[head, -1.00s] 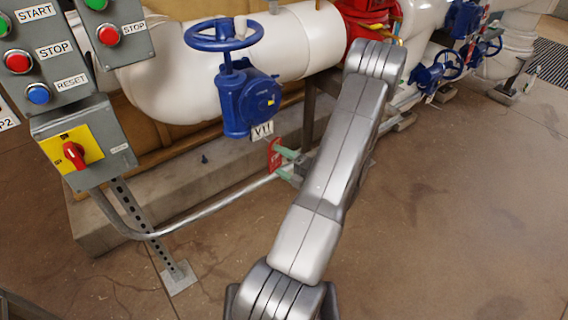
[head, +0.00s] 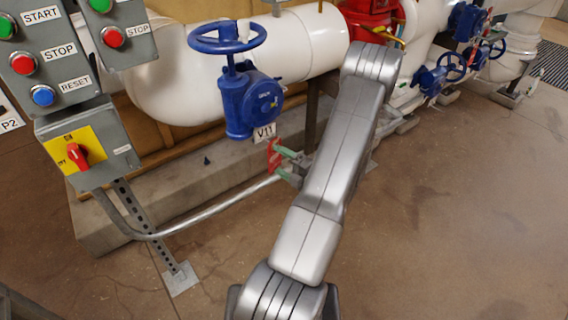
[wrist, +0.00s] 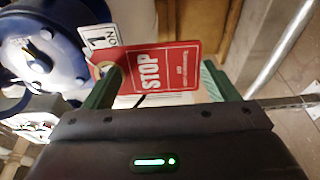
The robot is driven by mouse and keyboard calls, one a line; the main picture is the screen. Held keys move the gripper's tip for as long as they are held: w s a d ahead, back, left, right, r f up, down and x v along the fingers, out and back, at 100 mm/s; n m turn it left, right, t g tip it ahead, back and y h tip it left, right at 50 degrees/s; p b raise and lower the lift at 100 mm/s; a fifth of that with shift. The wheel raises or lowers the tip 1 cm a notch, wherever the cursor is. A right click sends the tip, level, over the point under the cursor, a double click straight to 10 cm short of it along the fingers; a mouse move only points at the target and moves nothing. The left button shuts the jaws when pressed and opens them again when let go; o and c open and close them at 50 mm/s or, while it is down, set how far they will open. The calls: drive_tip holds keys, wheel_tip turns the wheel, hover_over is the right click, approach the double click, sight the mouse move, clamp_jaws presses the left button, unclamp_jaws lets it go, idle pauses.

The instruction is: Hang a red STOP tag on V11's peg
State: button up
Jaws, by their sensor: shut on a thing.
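The blue valve V11 (head: 250,100) with its handwheel (head: 228,37) stands on the white pipe. Its white V11 label (head: 265,133) hangs just below the body. My gripper (head: 281,160) is low, just below and right of that label. It is shut on a red STOP tag (head: 273,153). In the wrist view the tag (wrist: 160,66) lies sideways between the green fingers (wrist: 162,82), its lettering facing the camera. The tag overlaps part of a white label (wrist: 100,37) beside the blue valve body (wrist: 40,60). I cannot make out the peg clearly in either view.
Grey control boxes with buttons (head: 45,55) and a yellow panel with a red switch (head: 80,153) stand at the left. A metal conduit (head: 215,215) runs below my gripper. More blue valves (head: 430,80) stand at the right. The floor at right is open.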

drive_tip(key=shift+w+a+r, duration=0.15)
drive_tip(key=shift+w, duration=0.1)
idle(0.3)
drive_tip(key=shift+a, duration=0.1)
drive_tip(key=shift+w+a+f, duration=0.25)
drive_tip(key=shift+f, duration=0.2)
idle(0.3)
drive_tip(key=shift+d+f, duration=0.15)
drive_tip(key=shift+f, duration=0.1)
idle(0.3)
drive_tip(key=o, duration=1)
drive_tip(key=shift+c, duration=0.2)
